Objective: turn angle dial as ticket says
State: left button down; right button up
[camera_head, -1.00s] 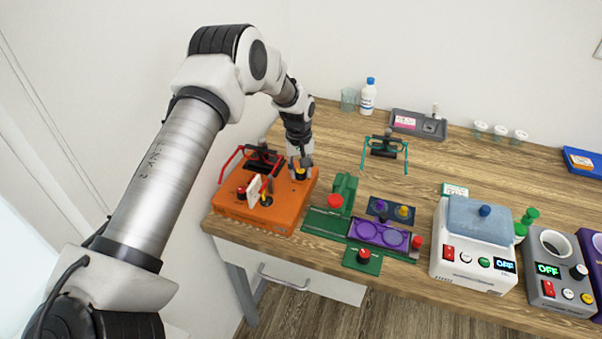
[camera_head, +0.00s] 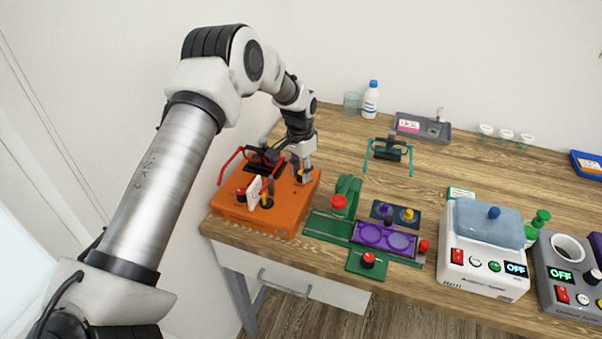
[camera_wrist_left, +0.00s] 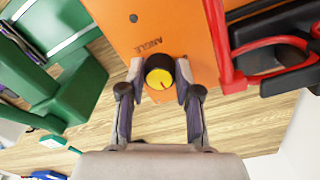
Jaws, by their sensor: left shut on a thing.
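The angle dial (camera_wrist_left: 159,78) is a black knob with a yellow cap and a red mark, beside the printed word ANGLE on the orange machine (camera_head: 240,217). My left gripper (camera_wrist_left: 158,72) is shut on the dial, one finger on each side. In the head view my left gripper (camera_head: 304,173) reaches down to the machine's back right corner and mostly hides the dial. A white card (camera_head: 254,191) stands upright on the machine; its writing is too small to read. My right gripper is not in view.
A red-handled frame (camera_head: 262,157) sits on the machine close to my left wrist. A green fixture (camera_head: 347,190) stands just right of the machine. Further right is a white device (camera_head: 470,270) showing OFF. Bare wooden table (camera_head: 340,150) lies behind the green fixture.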

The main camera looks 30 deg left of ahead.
pick_arm(q)
jog(key=m, duration=0.4)
jog(key=shift+s+f+b, duration=0.25)
jog(key=shift+f+b, duration=0.1)
dwell(0.3)
jog(key=c, duration=1)
grip_release()
jog(key=shift+o, duration=1)
jog(key=shift+w, duration=0.2)
jog(key=shift+w+d, duration=0.1)
jog(key=shift+w, duration=0.05)
notch_tip(320, 180, up, 12)
jog(key=shift+w+a, duration=0.2)
jog(key=shift+w, duration=0.05)
